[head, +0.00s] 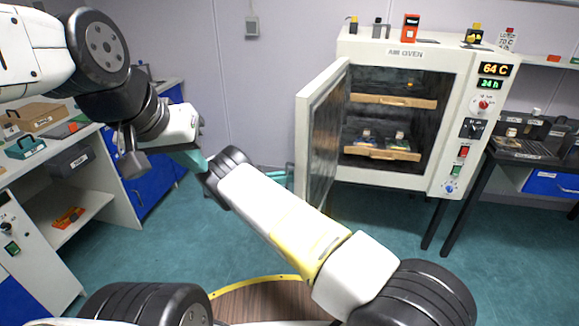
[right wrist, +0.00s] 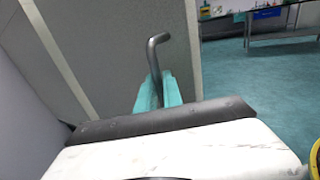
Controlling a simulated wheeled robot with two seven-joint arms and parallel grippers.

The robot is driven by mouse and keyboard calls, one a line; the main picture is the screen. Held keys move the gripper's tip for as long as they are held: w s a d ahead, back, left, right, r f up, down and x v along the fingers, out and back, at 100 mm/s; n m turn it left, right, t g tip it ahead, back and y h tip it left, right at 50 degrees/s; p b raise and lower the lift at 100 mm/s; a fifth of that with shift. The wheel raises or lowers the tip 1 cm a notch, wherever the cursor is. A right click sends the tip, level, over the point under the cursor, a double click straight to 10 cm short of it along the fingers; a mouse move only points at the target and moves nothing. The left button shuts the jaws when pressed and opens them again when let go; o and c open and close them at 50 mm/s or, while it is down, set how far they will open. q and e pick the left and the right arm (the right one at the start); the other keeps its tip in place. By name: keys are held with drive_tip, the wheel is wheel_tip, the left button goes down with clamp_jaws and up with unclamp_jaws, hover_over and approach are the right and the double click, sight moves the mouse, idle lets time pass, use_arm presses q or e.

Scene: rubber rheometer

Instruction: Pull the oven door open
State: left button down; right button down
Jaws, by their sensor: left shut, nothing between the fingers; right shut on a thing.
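The white air oven (head: 409,52) stands at the right in the head view. Its door (head: 322,140) is swung wide open to the left, showing the dark interior. In the right wrist view, the teal fingers of my right gripper (right wrist: 157,90) are shut on the dark bent bar of the door handle (right wrist: 157,42), beside the grey door panel (right wrist: 110,45). In the head view, part of my right gripper (head: 278,175) shows behind my forearm, left of the door. My left gripper (head: 190,160) is shut and empty at the left, away from the oven.
Inside the oven are wooden shelves (head: 392,101) with small items on the lower one (head: 380,152). Small devices, including a red one (head: 410,27), stand on top. A left bench (head: 45,160) and a dark right table (head: 530,155) flank the room. The floor (head: 390,235) before the oven is clear.

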drive_tip(key=shift+w+r, duration=0.1)
drive_tip(key=shift+w, duration=0.1)
drive_tip(key=c, duration=1.5)
unclamp_jaws()
drive_tip(key=shift+s, duration=0.1)
drive_tip(key=shift+a, duration=0.1)
drive_tip(key=s+a, duration=0.1)
drive_tip(key=a, duration=0.6)
drive_tip(key=shift+s+a, duration=0.2)
drive_tip(key=shift+a, duration=0.05)
